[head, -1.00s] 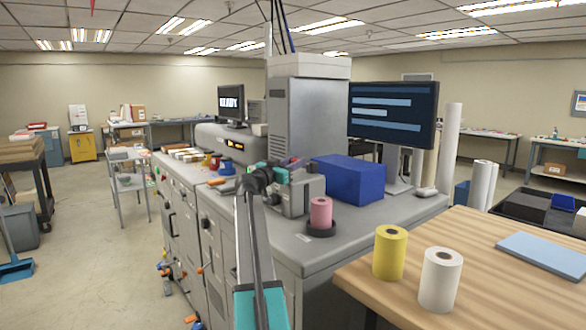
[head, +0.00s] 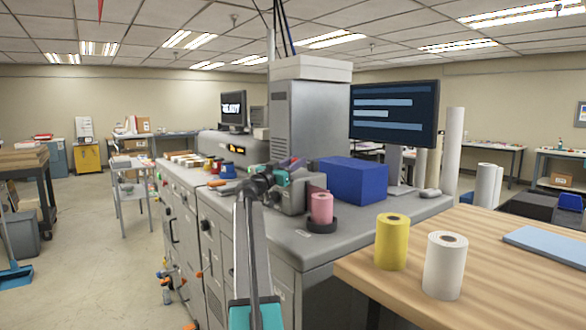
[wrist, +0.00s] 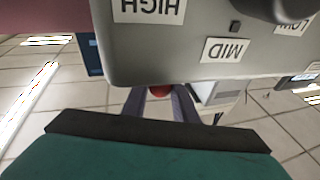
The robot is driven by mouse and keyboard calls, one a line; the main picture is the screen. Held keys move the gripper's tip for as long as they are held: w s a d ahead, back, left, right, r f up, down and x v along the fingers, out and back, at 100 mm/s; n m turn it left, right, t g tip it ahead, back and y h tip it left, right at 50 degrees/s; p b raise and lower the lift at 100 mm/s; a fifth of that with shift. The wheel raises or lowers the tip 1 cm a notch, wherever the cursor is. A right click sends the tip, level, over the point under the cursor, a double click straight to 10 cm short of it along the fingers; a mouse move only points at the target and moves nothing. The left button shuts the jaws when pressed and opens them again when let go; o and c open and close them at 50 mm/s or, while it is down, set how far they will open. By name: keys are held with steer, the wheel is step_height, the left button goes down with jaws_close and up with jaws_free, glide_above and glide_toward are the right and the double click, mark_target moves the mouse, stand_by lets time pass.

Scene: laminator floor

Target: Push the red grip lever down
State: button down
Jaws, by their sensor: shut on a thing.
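The red grip (wrist: 160,91) of the lever shows in the wrist view as a small red rounded end between the fingers of my gripper (wrist: 160,104). The fingers are shut on it, and the grey box partly hides it. The grey box (wrist: 190,55) carries HIGH, MID and LOW labels, which appear upside down. In the head view my gripper (head: 297,165) is at the small grey box (head: 297,198) on the machine top. The lever's shaft is hidden, and I cannot tell its height against the labels.
A blue box (head: 352,180) stands right of the grey box. A pink roll (head: 321,207) stands in front of it on the machine top. A yellow roll (head: 392,243) and a white roll (head: 444,267) stand on the wooden table (head: 500,275). Open floor (head: 95,270) lies to the left.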

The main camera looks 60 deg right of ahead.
stand_by(0.3)
steer(key=c, duration=1.4)
jaws_free()
steer(key=shift+c, duration=0.2)
steer(key=shift+a, duration=0.1)
steer(key=b+v, duration=0.2)
steer(key=v, duration=1.1)
steer(key=shift+a, duration=0.35)
steer(key=shift+f, duration=0.1)
